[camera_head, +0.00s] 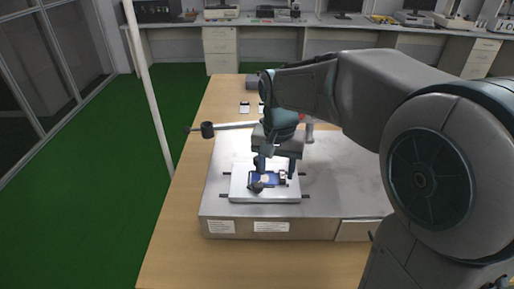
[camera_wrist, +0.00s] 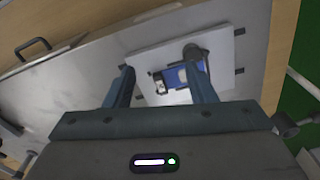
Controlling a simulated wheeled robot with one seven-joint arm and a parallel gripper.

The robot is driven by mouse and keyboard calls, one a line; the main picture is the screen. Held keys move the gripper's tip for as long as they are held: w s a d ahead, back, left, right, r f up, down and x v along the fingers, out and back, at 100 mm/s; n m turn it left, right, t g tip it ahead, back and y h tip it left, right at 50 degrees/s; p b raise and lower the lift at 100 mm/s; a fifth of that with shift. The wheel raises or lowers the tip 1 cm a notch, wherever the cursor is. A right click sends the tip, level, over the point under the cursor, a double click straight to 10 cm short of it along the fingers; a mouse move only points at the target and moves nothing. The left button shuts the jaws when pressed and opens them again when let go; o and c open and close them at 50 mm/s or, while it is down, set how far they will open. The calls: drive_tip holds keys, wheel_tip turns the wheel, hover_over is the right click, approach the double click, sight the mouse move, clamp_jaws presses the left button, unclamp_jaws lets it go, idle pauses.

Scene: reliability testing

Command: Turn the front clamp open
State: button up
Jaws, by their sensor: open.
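A white plate (camera_head: 240,190) lies on the grey metal box, with a blue device (camera_wrist: 172,76) on it. A dark round clamp (camera_head: 256,188) sits at the plate's near side, by the device's edge. It also shows in the wrist view (camera_wrist: 193,51), close to the tip of my right-hand finger; I cannot tell if they touch. A second, smaller black-and-white clamp (camera_head: 283,176) is at the device's right edge. My gripper (camera_head: 275,167) points down over the plate, open, with its fingers apart and nothing held. The fingers hide part of the device.
The metal box (camera_head: 350,185) stands on a wooden table (camera_head: 175,235). A white bar with a black weight (camera_head: 207,130) reaches out left behind my gripper. A pale pole (camera_head: 148,90) rises left of the table. A black handle (camera_wrist: 33,47) projects from the box front.

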wheel_tip(320, 180, up, 5)
drive_tip(key=p, duration=0.3)
hover_over(258, 184)
drive_tip(key=m, duration=0.1)
wheel_tip(258, 184, down, 13)
drive_tip(key=shift+f+p, duration=0.2)
drive_tip(key=shift+p, duration=0.5)
